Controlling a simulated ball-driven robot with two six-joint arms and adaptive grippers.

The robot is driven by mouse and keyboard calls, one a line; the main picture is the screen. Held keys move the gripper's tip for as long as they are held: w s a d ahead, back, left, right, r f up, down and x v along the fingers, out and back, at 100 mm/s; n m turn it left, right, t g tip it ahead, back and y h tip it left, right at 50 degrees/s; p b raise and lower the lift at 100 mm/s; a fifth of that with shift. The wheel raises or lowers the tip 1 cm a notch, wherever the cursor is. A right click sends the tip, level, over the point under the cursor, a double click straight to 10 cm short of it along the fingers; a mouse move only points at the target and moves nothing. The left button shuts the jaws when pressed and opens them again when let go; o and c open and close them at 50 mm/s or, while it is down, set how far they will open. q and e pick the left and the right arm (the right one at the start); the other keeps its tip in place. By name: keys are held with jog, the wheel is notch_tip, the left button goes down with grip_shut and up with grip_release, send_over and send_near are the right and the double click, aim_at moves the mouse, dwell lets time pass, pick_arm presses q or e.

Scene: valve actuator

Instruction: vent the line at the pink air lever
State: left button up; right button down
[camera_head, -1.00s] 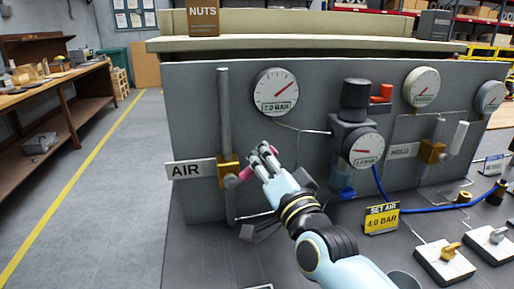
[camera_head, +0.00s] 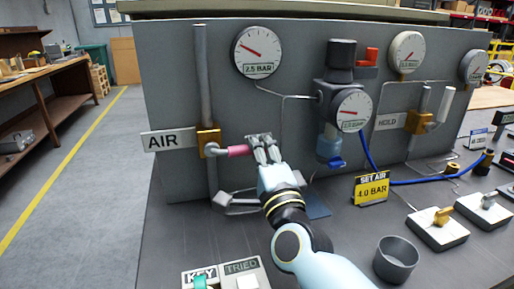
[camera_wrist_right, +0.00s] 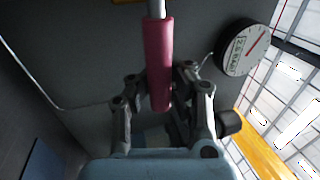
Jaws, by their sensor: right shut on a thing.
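The pink air lever (camera_head: 238,151) sticks out to the right from the brass valve (camera_head: 208,140) beside the AIR sign (camera_head: 168,140), and lies close to level. My right gripper (camera_head: 262,142) is at the lever's free end, shut on it. The gauge (camera_head: 258,52) above right of the valve reads 2.5 BAR. My left gripper is not in view.
A regulator with a gauge (camera_head: 352,112) stands right of my gripper. A HOLD valve (camera_head: 418,122) is farther right. A yellow SET AIR 4.0 BAR card (camera_head: 371,188), a dark cup (camera_head: 396,259) and a KEY/TRIED board (camera_head: 226,274) are on the bench.

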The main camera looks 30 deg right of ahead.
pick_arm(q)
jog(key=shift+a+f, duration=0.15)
pick_arm(e)
jog(key=shift+s+a+f, duration=0.1)
jog(key=shift+s+f, duration=0.05)
jog(key=shift+f, duration=0.45)
jog(key=c, duration=1.8)
grip_release()
jog(key=shift+c, duration=0.2)
jog(key=o, duration=0.5)
jog(key=shift+s+r, duration=0.2)
jog(key=shift+s, duration=0.05)
jog(key=shift+c, duration=0.2)
jog(key=shift+o, duration=1.1)
jog(key=shift+r, duration=0.1)
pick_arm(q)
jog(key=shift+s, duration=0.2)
pick_arm(e)
jog(key=shift+w, duration=0.15)
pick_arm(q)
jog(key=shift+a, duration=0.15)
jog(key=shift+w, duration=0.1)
pick_arm(e)
jog(key=v, duration=0.7)
jog(key=shift+s, duration=0.2)
jog(key=shift+a, duration=0.1)
